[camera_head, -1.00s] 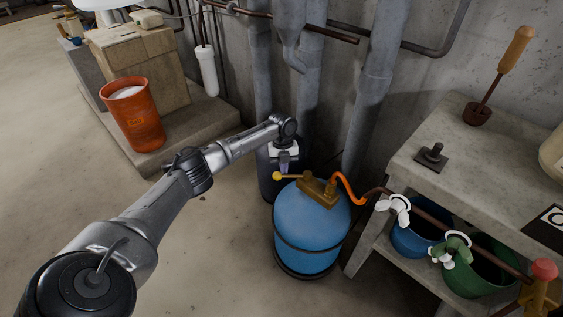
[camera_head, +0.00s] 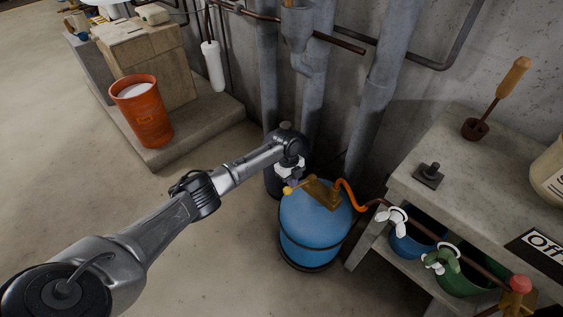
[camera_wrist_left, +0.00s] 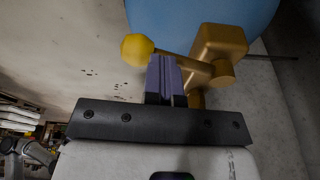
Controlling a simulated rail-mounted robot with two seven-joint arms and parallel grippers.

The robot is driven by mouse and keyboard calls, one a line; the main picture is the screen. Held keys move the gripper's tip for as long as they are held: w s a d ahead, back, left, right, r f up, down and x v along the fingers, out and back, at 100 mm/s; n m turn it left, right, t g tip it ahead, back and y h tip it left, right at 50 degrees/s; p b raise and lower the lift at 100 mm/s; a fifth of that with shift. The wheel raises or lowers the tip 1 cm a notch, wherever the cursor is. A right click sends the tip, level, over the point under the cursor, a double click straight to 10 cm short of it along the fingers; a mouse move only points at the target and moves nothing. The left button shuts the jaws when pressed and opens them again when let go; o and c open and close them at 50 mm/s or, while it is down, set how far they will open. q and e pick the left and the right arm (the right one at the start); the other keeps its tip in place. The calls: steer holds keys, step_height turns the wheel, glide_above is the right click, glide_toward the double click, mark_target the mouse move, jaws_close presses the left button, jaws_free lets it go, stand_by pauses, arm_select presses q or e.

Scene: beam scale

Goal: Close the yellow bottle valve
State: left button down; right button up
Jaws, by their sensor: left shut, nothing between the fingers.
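The blue bottle (camera_head: 312,235) stands on the floor beside the workbench. On its top is a brass valve (camera_head: 321,192) with a lever ending in a yellow knob (camera_head: 287,190). My left gripper (camera_head: 292,181) is shut and empty, right at the lever just behind the knob. In the left wrist view, the purple-padded fingers of my left gripper (camera_wrist_left: 166,78) sit close against the lever between the yellow knob (camera_wrist_left: 137,50) and the brass valve body (camera_wrist_left: 219,55). I cannot tell whether they touch it. My right gripper is not in view.
An orange hose (camera_head: 352,196) runs from the valve to a pipe with white (camera_head: 397,220) and green (camera_head: 441,261) handles. The concrete workbench (camera_head: 455,180) stands at the right. Grey pipes (camera_head: 371,100) rise behind the bottle. An orange bucket (camera_head: 143,115) stands at the left; the floor in front is clear.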

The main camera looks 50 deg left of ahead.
arm_select(q)
steer(key=shift+s+d+r+n+p, duration=0.1)
steer(key=shift+s+d+n+p, duration=0.1)
steer(key=shift+d+n+p, duration=0.45)
steer(key=shift+d+p, duration=0.2)
steer(key=shift+p, duration=0.25)
steer(key=shift+d, duration=0.1)
steer(key=shift+d+p, duration=0.15)
steer(key=shift+p, duration=0.15)
stand_by(0.3)
